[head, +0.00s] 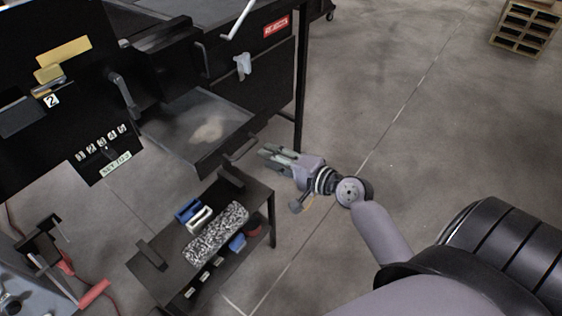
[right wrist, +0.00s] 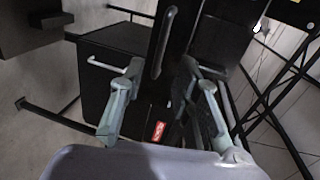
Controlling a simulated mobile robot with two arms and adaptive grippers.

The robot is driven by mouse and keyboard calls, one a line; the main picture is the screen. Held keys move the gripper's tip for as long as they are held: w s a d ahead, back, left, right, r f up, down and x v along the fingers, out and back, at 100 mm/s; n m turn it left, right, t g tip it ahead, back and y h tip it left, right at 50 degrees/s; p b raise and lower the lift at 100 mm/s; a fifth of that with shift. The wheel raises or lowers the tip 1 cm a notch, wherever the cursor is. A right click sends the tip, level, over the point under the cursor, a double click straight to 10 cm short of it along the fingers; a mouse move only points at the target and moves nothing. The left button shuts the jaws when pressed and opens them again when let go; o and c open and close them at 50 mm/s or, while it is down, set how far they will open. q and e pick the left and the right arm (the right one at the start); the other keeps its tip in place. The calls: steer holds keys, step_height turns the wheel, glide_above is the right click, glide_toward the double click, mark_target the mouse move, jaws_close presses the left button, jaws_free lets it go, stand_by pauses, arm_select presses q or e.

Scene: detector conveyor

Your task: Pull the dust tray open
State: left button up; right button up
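The dust tray (head: 174,151) is a dark, shallow drawer under the black machine in the head view. It stands out from the machine, with a pale heap of dust (head: 208,131) on its floor. A bar handle (head: 242,148) is on its front; it also shows as an upright bar in the right wrist view (right wrist: 164,43). My right gripper (head: 264,153) is just right of the handle and points at it. In the right wrist view its two fingers (right wrist: 160,70) are spread, with the handle ahead between them and nothing gripped. My left gripper is not in view.
A low black cart (head: 170,262) stands below the tray, holding blue and white items (head: 195,213) and a speckled block (head: 216,232). A black table leg (head: 301,85) is close behind the gripper. A pallet (head: 524,27) is far off. Floor to the right is clear.

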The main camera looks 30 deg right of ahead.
steer(key=shift+v, duration=1.55)
steer(key=s+d+f+n+g+h, duration=0.1)
steer(key=s+f+n+g+h, duration=0.2)
steer(key=f, duration=1.3)
steer(key=s+f+n+g+h, duration=0.1)
steer(key=s+f+g, duration=0.3)
steer(key=f, duration=1.2)
steer(key=s+a+f+n+g, duration=0.2)
steer(key=s+f+n, duration=0.2)
steer(key=s+f, duration=0.3)
steer(key=s+a+f+n+g+h, duration=0.1)
steer(key=s+f+n, duration=0.3)
steer(key=s, duration=1)
steer(key=s+a+f+n+g, duration=0.2)
steer(key=s+f+n+g, duration=0.1)
steer(key=s+f, duration=0.8)
steer(key=shift+a+n+g, duration=0.3)
steer(key=shift+n, duration=0.5)
